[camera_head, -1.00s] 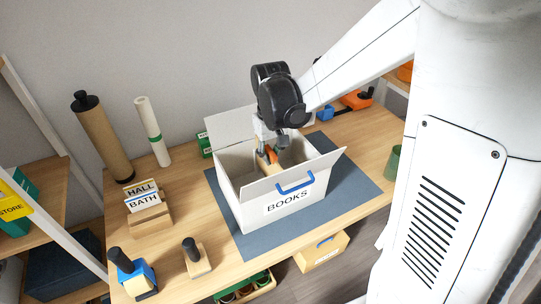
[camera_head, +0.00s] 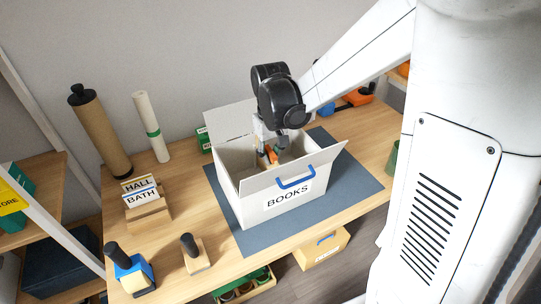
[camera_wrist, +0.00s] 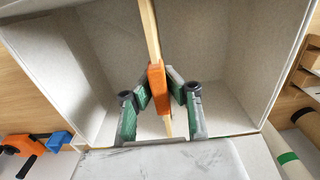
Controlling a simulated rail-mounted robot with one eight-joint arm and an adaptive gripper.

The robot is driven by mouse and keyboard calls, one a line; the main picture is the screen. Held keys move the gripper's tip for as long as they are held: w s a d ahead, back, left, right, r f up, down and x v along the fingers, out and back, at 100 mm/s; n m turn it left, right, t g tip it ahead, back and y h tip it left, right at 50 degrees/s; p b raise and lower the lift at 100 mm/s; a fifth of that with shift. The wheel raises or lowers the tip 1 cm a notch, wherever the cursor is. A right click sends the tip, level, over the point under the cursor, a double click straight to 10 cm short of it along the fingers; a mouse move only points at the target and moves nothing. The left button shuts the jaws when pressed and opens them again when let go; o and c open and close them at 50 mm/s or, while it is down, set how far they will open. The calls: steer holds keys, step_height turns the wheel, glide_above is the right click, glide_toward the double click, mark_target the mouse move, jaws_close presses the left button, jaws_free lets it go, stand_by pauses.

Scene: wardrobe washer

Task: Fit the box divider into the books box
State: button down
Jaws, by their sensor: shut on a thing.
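The white books box (camera_head: 257,205), labelled BOOKS with a blue handle, stands with its flaps open on a dark blue mat (camera_head: 318,216). My gripper (camera_head: 271,153) reaches into its open top. In the wrist view my gripper (camera_wrist: 159,92) is shut on the orange grip of the box divider (camera_wrist: 150,30), a thin wooden panel seen edge-on. The divider runs upright in that picture across the middle of the box, with box walls (camera_wrist: 235,50) on both sides. In the head view the front flap hides most of the divider. I cannot tell whether its lower edge touches the box floor.
A cardboard tube (camera_head: 100,135), a white roll (camera_head: 150,125), HALL and BATH cards (camera_head: 141,193) in a wooden holder and two black-handled tools stand left of the box. Orange and blue tools (camera_head: 357,97) lie behind it at right. The mat's right part is clear.

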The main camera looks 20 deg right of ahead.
steer(key=shift+f+b, duration=0.6)
steer(key=shift+f, duration=0.25)
steer(key=c, duration=1.8)
jaws_free()
steer(key=shift+r, duration=0.15)
step_height(320, 180, up, 12)
steer(key=shift+f, duration=0.1)
steer(key=shift+a, duration=0.1)
